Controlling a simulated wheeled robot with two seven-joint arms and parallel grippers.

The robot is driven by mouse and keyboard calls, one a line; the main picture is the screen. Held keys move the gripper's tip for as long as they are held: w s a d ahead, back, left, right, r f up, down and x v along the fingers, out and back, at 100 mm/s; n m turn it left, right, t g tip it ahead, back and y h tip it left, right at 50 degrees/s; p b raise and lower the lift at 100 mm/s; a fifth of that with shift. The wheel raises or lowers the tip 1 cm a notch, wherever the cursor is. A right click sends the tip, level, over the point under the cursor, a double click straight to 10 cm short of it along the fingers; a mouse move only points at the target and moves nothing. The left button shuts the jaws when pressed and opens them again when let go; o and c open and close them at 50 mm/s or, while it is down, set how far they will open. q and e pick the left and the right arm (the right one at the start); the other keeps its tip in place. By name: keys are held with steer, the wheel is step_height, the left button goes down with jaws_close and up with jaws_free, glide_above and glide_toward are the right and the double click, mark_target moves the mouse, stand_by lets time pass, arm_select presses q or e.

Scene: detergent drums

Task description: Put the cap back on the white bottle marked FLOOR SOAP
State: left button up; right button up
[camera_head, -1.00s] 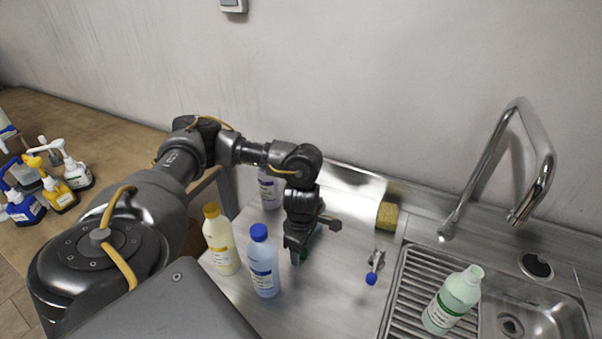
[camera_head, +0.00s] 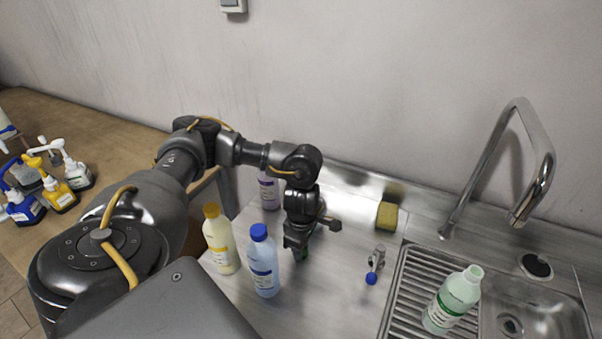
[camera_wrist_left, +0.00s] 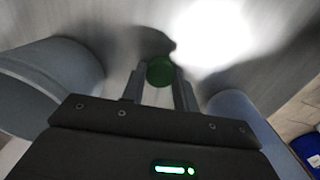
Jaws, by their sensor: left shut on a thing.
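A pale whitish-green bottle (camera_head: 453,300) with a green-and-white label stands on the ribbed drainboard at the right, its neck uncapped. Its label is too small to read. My left gripper (camera_head: 300,254) points down low over the steel counter, left of that bottle and well apart from it. In the left wrist view, my left gripper (camera_wrist_left: 160,88) is shut on a round green cap (camera_wrist_left: 160,71), held between the fingertips. In the head view the fingers mostly hide the cap. My right gripper is in no view.
A blue-capped bottle (camera_head: 264,262) and a yellow-capped bottle (camera_head: 221,240) stand close left of my gripper. A purple-labelled bottle (camera_head: 268,188) stands behind. A sponge (camera_head: 387,215), a small blue-tipped metal item (camera_head: 375,264) and a tall faucet (camera_head: 497,160) are to the right.

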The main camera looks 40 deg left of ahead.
arm_select(q)
steer(key=shift+r, duration=0.5)
step_height(320, 180, up, 3)
steer(key=shift+d+f, duration=0.15)
steer(key=s+d+r, duration=0.2)
steer(key=d+r, duration=0.2)
steer(key=d, duration=0.2)
steer(key=s+d+r+b, duration=0.1)
steer(key=s+d+r, duration=0.2)
steer(key=d+r, duration=0.2)
steer(key=shift+s+d+r, duration=0.15)
steer(key=shift+s+d, duration=0.15)
steer(key=shift+d, duration=0.5)
steer(key=w+m, duration=0.1)
steer(key=m, duration=0.6)
steer(key=w+m, duration=0.1)
steer(key=m, duration=1.3)
steer(key=shift+w+d+m, duration=0.35)
steer(key=shift+w+m, duration=0.05)
